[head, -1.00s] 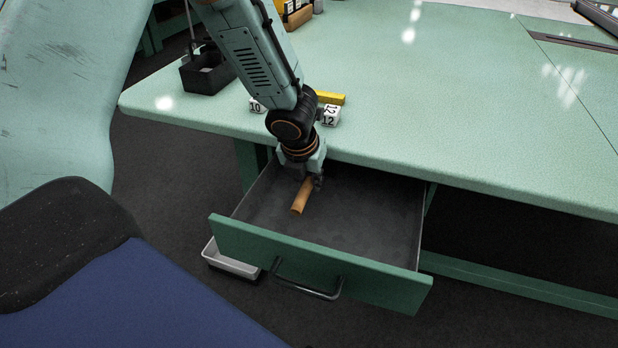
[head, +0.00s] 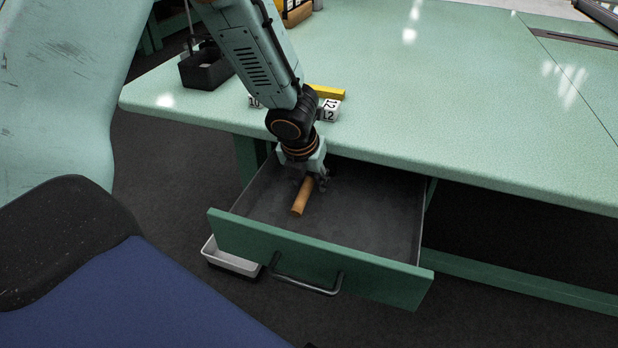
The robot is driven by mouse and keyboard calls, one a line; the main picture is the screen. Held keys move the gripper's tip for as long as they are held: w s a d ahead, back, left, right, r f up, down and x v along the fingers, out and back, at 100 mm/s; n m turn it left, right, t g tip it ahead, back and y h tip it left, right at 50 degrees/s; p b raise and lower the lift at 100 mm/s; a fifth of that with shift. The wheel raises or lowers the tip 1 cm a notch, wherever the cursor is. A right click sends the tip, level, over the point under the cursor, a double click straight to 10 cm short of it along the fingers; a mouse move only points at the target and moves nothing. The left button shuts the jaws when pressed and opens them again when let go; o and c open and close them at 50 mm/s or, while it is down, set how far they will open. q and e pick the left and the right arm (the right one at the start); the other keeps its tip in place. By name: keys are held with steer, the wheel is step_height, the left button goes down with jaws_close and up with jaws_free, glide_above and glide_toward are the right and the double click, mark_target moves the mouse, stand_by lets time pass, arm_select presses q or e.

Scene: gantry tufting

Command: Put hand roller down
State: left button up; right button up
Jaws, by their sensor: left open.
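The hand roller shows as an orange-brown wooden handle (head: 302,198) inside the open drawer (head: 375,215). Its upper end is hidden by my left gripper (head: 309,184). My left gripper is open, low in the drawer, with its fingers around or beside the upper part of the handle. I cannot tell whether the fingers touch it. The handle seems to lie on the dark drawer floor. My right gripper is not in view.
The green table (head: 430,110) stands above the drawer. White numbered blocks (head: 328,111), a yellow bar (head: 327,92) and a black bin (head: 204,70) are on it. A white tray (head: 232,258) is below the drawer's left side. The drawer's right half is empty.

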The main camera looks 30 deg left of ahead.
mark_target(303, 192)
arm_select(q)
steer(key=shift+r, duration=0.3)
steer(key=p+v, duration=0.6)
steer(key=v, duration=0.5)
steer(key=shift+s+r, duration=0.15)
steer(key=shift+r, duration=0.2)
